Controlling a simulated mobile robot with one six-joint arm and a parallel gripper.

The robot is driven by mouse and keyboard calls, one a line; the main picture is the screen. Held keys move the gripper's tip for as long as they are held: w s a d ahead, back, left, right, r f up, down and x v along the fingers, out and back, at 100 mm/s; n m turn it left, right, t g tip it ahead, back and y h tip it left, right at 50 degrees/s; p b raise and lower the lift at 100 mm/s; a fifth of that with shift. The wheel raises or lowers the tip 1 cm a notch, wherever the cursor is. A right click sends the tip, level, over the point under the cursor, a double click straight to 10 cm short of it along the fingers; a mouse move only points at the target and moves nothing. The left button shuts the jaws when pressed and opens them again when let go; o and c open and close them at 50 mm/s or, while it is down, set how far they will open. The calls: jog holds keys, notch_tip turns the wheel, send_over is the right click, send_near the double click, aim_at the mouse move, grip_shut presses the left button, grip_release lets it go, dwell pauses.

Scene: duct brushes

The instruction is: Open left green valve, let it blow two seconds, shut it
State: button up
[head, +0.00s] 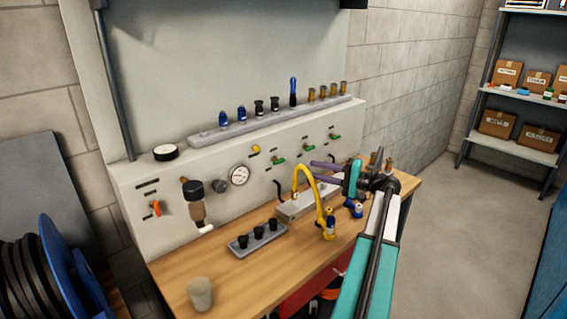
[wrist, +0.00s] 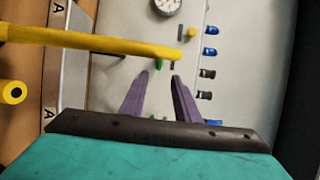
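The left green valve (head: 278,160) is on the sloping front panel, right of the round gauge. In the wrist view a small green handle (wrist: 158,64) shows between my fingertips, beyond them; it appears to be this valve. My gripper (head: 312,169) is open and empty, its two purple fingers apart and pointing at the panel. In the head view the tips are right of the left valve, with no contact visible. Two more green valves, the middle one (head: 308,148) and the right one (head: 335,136), are farther right. Whether the left valve is open or shut I cannot tell.
A yellow curved hose (head: 300,172) rises from the bench in front of the panel; it crosses close by in the wrist view (wrist: 90,40). A grey tray (head: 240,247) with black fittings and a cup (head: 200,294) stand on the wooden bench. Blue fittings (head: 242,114) line the ledge above.

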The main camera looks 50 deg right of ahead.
aim_at(281, 162)
jog(key=shift+w, duration=0.15)
jog(key=p+x, duration=0.4)
jog(key=x, duration=0.9)
jog(key=shift+w+a, duration=0.1)
jog(key=shift+w, duration=0.1)
grip_shut()
